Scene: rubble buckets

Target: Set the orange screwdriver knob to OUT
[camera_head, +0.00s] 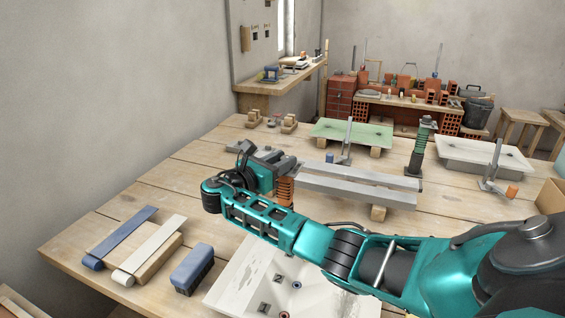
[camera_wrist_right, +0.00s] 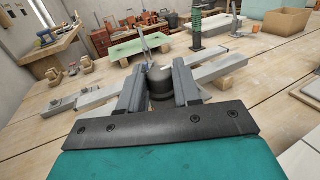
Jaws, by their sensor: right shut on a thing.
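The orange screwdriver knob (camera_head: 285,191) is a ribbed orange upright piece, partly hidden behind my right gripper. My right gripper (camera_head: 282,163) is at its upper end, above the workbench. In the right wrist view my right gripper (camera_wrist_right: 160,78) is shut on a dark rounded cap (camera_wrist_right: 160,84), which looks like the top of this knob. The orange part is hidden in that view. No OUT marking is readable. My left gripper is not in view.
Grey metal bars (camera_head: 365,190) lie just right of the knob. A green ribbed post (camera_head: 419,150) stands beyond them. A green board (camera_head: 352,129) lies further back. A blue brush (camera_head: 192,265), two strips and a pale panel (camera_head: 245,285) are in front.

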